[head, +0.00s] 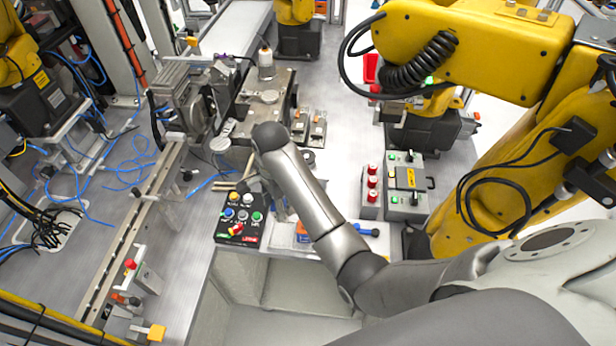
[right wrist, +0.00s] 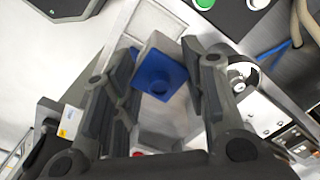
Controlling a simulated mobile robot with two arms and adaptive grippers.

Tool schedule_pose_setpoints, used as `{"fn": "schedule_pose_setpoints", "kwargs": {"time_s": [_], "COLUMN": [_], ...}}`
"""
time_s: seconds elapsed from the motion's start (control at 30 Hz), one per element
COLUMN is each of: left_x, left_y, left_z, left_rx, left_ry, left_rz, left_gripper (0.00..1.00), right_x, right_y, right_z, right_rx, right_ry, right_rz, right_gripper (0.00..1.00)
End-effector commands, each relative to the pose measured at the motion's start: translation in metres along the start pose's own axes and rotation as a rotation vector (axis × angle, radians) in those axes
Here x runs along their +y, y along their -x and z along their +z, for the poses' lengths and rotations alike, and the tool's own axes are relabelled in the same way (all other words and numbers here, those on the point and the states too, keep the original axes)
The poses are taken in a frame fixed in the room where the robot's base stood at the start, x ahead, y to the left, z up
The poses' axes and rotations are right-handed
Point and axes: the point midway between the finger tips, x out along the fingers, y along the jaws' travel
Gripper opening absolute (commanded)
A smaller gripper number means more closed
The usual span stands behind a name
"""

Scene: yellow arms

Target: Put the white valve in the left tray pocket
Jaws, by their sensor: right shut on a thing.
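My right gripper (head: 277,208) reaches down beside the button panel in the head view, partly hidden by my own arm. In the right wrist view its two fingers (right wrist: 165,90) are closed on a pale block with a blue square end, which I take for the white valve (right wrist: 160,72). The pale body is mostly hidden behind the blue end. A pale tray (head: 283,240) lies at the table's front edge, partly covered by my arm. Its pockets cannot be made out clearly. My left gripper is not in view.
A black button panel (head: 241,219) stands just left of the tray. A blue part (head: 367,231) lies right of the tray. A grey control box (head: 405,188) stands further right. A metal machine fixture (head: 262,105) rises behind. Blue cables (head: 85,185) lie at left.

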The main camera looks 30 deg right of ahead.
Motion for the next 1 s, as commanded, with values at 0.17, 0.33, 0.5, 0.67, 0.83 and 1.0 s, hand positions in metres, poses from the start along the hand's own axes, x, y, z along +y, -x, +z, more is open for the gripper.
{"fn": "schedule_pose_setpoints", "kwargs": {"time_s": [0.17,0.33,0.5,0.67,0.83,1.0], "left_x": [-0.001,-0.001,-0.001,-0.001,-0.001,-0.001], "left_y": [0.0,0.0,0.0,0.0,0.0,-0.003], "left_z": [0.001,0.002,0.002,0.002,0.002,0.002], "left_rx": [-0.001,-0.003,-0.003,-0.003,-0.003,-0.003], "left_ry": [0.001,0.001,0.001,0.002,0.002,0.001], "left_rz": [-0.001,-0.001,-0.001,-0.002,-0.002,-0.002], "left_gripper": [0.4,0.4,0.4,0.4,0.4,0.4], "right_x": [0.002,0.002,0.002,0.002,0.002,0.002], "right_y": [-0.003,-0.012,-0.024,-0.035,-0.047,-0.059], "right_z": [0.014,0.014,0.014,0.014,0.013,0.013], "right_rx": [0.001,0.001,0.001,0.002,0.002,0.001], "right_ry": [0.016,0.016,0.015,0.015,0.014,0.014], "right_rz": [-0.001,0.001,0.002,0.002,0.002,0.001], "right_gripper": [0.15,0.15,0.15,0.15,0.15,0.15]}}
